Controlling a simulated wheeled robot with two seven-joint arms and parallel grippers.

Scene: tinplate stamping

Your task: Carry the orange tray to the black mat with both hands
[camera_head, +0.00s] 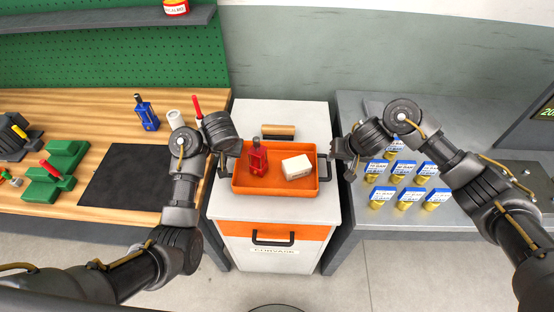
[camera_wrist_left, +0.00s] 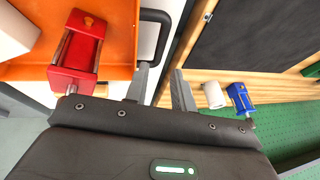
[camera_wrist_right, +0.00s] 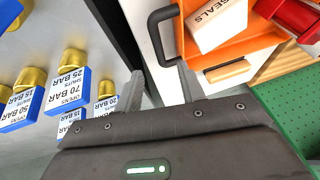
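The orange tray (camera_head: 275,188) sits on a white cabinet (camera_head: 230,207) between two benches. It holds a red device (camera_head: 258,160) and a white box (camera_head: 297,167) lettered SEALS. The black mat (camera_head: 125,178) lies flat and empty on the wooden bench at left. My left gripper (camera_wrist_left: 160,70) is open, its fingertips close to the tray's left black handle (camera_wrist_left: 156,38). My right gripper (camera_wrist_right: 160,69) is open, its fingertips close to the right handle (camera_wrist_right: 158,35). I cannot tell whether either touches its handle.
A blue device (camera_head: 147,113), a white cylinder (camera_head: 175,119) and green blocks (camera_head: 57,170) stand around the mat. Several blue-labelled brass valves (camera_head: 408,198) stand on the grey bench at right. A green pegboard (camera_head: 130,60) and a shelf (camera_head: 100,19) are behind the wooden bench.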

